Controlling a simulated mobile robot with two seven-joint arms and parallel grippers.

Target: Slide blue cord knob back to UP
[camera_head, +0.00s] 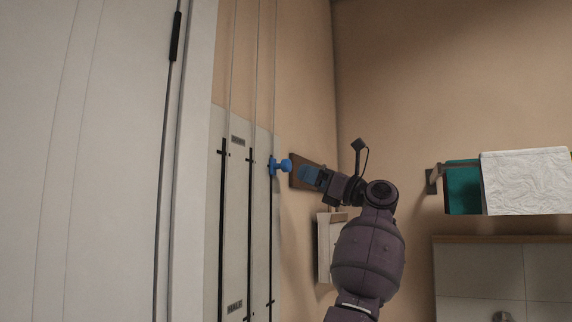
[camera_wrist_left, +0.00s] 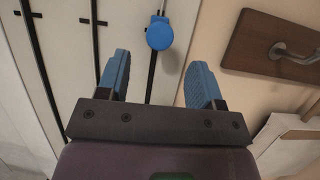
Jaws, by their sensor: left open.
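The blue cord knob (camera_head: 286,165) sits on the rightmost black slot of a pale wall panel (camera_head: 235,200), in the slot's upper part. In the left wrist view the blue knob (camera_wrist_left: 160,34) shows its round face, beyond the fingertips and roughly centred between them. My left gripper (camera_head: 308,174) is just right of the knob in the head view, apart from it. In the left wrist view its two blue fingers (camera_wrist_left: 158,75) are spread with nothing between them. My right gripper is not in view.
A wooden board with a metal hook (camera_wrist_left: 270,45) is on the wall close to my left gripper. A pale box-like thing (camera_head: 325,245) hangs below it. A white door (camera_head: 90,160) stands left. Teal (camera_head: 462,188) and white (camera_head: 525,180) towels hang at right.

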